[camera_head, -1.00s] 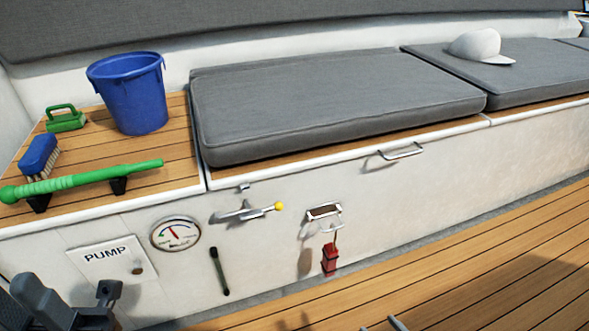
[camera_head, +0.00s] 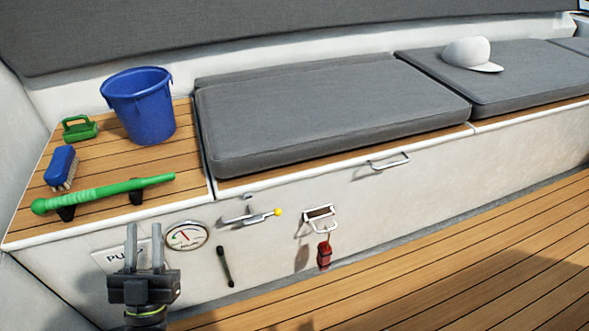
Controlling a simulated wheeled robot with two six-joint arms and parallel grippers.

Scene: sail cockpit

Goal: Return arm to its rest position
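My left gripper (camera_head: 145,248) shows at the lower left of the head view, its two grey fingers pointing up and apart with a gap between them. Nothing is between the fingers. It stands in front of the white locker wall and covers part of the PUMP plate (camera_head: 108,256). The round gauge (camera_head: 187,236) is just right of the fingers. My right gripper is not in view.
A green handle bar (camera_head: 105,192), a blue brush (camera_head: 61,167), a green scrubber (camera_head: 79,129) and a blue bucket (camera_head: 140,106) are on the wooden bench top. A yellow-tipped lever (camera_head: 252,216) and a red tag (camera_head: 324,254) are on the wall. The wooden floor (camera_head: 430,260) at right is clear.

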